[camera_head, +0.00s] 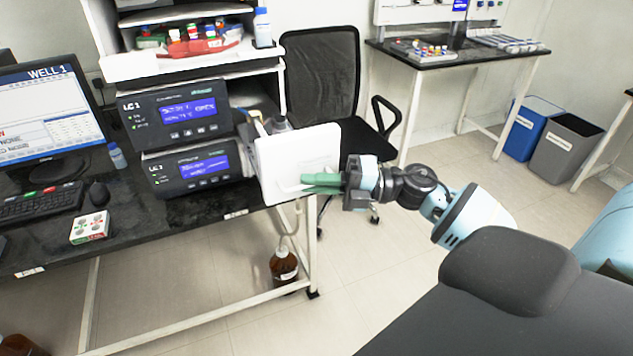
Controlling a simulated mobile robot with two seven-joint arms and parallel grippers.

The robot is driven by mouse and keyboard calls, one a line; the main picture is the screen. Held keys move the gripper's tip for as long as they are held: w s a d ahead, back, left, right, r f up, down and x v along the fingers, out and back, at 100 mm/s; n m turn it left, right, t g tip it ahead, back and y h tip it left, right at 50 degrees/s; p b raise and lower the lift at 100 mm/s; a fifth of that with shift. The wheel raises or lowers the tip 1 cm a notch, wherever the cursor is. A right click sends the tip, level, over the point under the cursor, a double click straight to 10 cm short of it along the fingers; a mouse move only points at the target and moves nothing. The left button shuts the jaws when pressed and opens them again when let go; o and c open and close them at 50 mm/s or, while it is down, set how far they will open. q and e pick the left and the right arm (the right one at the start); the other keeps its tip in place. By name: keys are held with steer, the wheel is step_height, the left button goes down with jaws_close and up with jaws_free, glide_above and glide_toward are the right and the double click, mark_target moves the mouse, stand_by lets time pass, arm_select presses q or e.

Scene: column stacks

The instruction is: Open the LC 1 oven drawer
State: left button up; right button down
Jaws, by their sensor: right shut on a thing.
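My left gripper is not in view.
A black mesh chair (322,75) stands close behind the drawer and my right arm. A brown bottle (284,264) stands low under the bench's right end. A blue bin (533,128) and a grey bin (562,150) stand at far right.

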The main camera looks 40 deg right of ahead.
steer(key=c, duration=1.5)
jaws_free()
steer(key=shift+c, duration=0.2)
steer(key=shift+d, duration=0.1)
steer(key=shift+s+d+f, duration=0.15)
steer(key=shift+d, duration=0.1)
steer(key=b+v, duration=0.1)
steer(key=v, duration=0.6)
